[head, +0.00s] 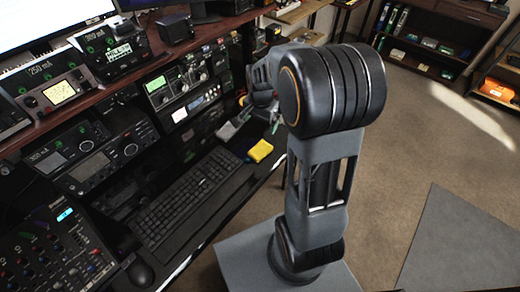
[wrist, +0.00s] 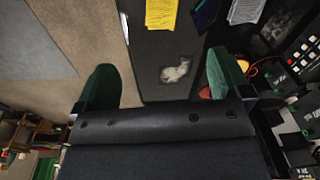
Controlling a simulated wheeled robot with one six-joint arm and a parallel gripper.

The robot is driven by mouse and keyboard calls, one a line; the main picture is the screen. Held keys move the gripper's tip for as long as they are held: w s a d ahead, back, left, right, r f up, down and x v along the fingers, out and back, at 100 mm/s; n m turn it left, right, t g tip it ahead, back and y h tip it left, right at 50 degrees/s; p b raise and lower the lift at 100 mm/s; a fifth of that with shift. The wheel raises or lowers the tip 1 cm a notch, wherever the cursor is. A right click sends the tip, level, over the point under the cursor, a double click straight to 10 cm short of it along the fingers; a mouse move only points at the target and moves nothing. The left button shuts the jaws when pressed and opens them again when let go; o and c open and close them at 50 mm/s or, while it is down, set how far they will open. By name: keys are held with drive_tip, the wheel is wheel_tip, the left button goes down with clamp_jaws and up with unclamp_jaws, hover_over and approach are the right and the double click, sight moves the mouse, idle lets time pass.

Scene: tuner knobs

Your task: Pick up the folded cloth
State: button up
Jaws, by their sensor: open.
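A small yellow piece that looks like the folded cloth (head: 260,150) lies on the dark desk near its right edge, in the head view. A yellow piece (wrist: 160,14) with fine lines shows at the top of the wrist view, beside the desk edge, partly cut off; it appears to be the same one. My gripper (wrist: 165,72) is open, with its two green fingers apart and nothing between them. In the head view my gripper (head: 250,122) is above the desk, beyond the yellow piece and apart from it, partly hidden by my arm.
A keyboard (head: 187,198) lies left of the yellow piece. Radio units (head: 185,90) stand behind it.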

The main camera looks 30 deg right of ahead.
wheel_tip(320, 180, down, 4)
drive_tip(key=w+d+f+m, duration=0.1)
drive_tip(key=w+d+m, duration=0.1)
drive_tip(key=d+m, duration=0.1)
hover_over(263, 146)
drive_tip(key=shift+g, duration=0.4)
wheel_tip(263, 146, down, 8)
drive_tip(key=shift+s+d+r, duration=0.15)
drive_tip(key=shift+r, duration=0.1)
drive_tip(key=shift+f+p, duration=0.7)
drive_tip(key=shift+f, duration=2.3)
drive_tip(key=c, duration=1)
